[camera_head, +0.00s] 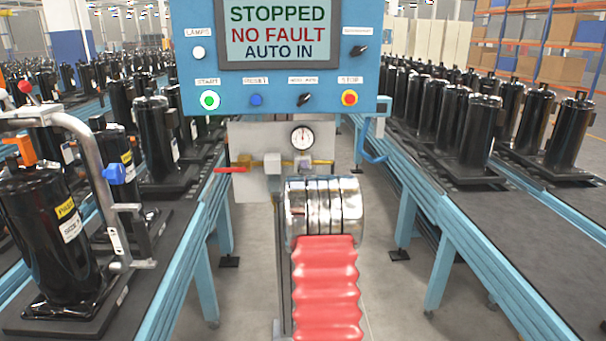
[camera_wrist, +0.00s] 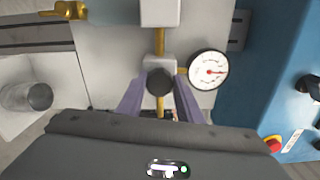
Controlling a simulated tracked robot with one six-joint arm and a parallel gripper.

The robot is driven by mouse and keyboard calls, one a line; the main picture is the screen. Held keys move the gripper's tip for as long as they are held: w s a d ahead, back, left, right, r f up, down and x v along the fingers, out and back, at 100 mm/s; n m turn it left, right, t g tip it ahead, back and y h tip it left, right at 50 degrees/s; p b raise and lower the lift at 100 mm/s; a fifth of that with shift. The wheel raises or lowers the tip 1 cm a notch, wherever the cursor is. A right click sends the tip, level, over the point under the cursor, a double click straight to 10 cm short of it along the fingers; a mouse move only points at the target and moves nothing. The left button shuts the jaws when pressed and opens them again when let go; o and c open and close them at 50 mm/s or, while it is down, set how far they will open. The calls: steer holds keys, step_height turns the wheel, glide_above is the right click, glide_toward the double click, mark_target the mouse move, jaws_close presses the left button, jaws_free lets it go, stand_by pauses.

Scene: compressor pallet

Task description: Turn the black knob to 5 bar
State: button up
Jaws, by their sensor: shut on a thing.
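The black knob (camera_wrist: 159,82) sits on a pale regulator block on a brass pipe in the wrist view. My gripper (camera_wrist: 160,92) has its two purple fingers on either side of the knob, shut on it. In the head view the knob and fingertips are hidden behind my arm. The round white pressure gauge (camera_wrist: 208,71) is beside the knob in the wrist view. It also shows in the head view (camera_head: 302,137), where its needle points roughly upward. Its numbers are too small to read.
A blue control panel (camera_head: 215,75) hangs above the gauge; its screen (camera_head: 278,30) reads STOPPED, NO FAULT, AUTO IN. A red handle (camera_head: 232,170) is at the pipe's left end. Conveyors with black compressors (camera_head: 465,130) line both sides. A lifting frame (camera_head: 75,130) stands at left.

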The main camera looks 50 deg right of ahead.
steer(key=shift+f+m, duration=0.4)
steer(key=shift+m, duration=0.1)
steer(key=o, duration=0.7)
steer(key=shift+s, duration=0.1)
steer(key=o, duration=0.3)
steer(key=shift+r, duration=0.25)
steer(key=shift+o, duration=0.2)
steer(key=v, duration=1.3)
steer(key=shift+s+a, duration=0.25)
steer(key=shift+a, duration=0.05)
